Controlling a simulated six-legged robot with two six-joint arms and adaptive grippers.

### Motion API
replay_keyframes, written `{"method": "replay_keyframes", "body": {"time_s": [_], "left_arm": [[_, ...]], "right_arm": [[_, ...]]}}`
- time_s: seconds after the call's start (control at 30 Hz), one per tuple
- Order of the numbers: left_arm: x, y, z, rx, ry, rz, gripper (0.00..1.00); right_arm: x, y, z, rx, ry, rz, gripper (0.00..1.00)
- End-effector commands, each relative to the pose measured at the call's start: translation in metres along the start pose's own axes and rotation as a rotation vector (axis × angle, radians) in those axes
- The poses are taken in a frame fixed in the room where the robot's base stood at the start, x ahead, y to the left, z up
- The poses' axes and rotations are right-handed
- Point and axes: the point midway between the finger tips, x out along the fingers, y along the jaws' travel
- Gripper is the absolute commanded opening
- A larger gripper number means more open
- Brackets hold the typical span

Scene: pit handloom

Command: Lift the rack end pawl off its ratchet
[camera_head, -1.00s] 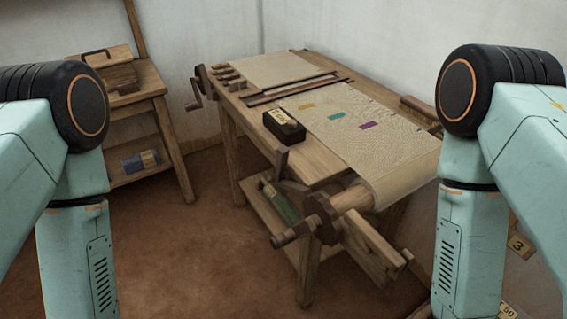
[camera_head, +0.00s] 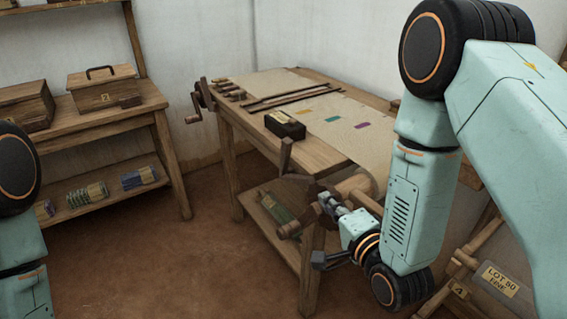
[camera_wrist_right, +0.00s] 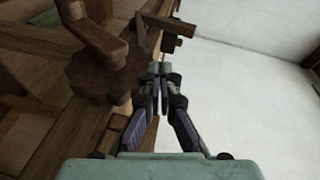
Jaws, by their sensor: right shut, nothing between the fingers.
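A dark brown toothed ratchet wheel (camera_head: 312,214) with a crank handle (camera_head: 289,230) sits on the cloth roller at the loom's near end. In the right wrist view the wheel (camera_wrist_right: 97,80) fills the left middle. A short dark wooden piece (camera_wrist_right: 142,47) beside its rim may be the pawl; I cannot tell whether it rests in the teeth. My right gripper (camera_head: 329,204) is close to the wheel's right side. In the wrist view its fingertips (camera_wrist_right: 162,70) are together and empty, just right of the wheel. My left gripper is out of view; only its arm shows.
The loom table (camera_head: 318,168) carries cloth (camera_head: 345,118) and a dark box (camera_head: 284,125). A dark upright lever (camera_head: 285,154) stands near the wheel. A shelf bench (camera_head: 105,128) is at left. A lot-labelled bin (camera_head: 500,283) is at lower right. The floor at lower left is clear.

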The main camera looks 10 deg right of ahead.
Motion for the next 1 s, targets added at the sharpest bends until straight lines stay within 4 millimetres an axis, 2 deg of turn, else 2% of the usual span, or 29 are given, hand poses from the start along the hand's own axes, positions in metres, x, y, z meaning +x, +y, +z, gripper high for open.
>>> {"method": "replay_keyframes", "body": {"time_s": [0.1,0.2,0.67,0.77,1.0], "left_arm": [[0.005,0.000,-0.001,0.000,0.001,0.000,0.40],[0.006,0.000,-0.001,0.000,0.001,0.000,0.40],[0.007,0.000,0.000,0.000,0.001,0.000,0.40],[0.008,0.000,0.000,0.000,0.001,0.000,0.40],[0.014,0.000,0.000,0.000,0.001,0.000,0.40]], "right_arm": [[0.006,-0.019,-0.006,0.095,0.010,-0.092,0.00],[0.008,-0.029,-0.009,0.144,0.010,-0.137,0.00],[0.011,-0.033,-0.012,0.163,0.010,-0.153,0.00],[0.019,-0.034,-0.011,0.161,0.009,-0.154,0.00],[0.060,-0.041,-0.010,0.161,0.006,-0.156,0.00]]}}
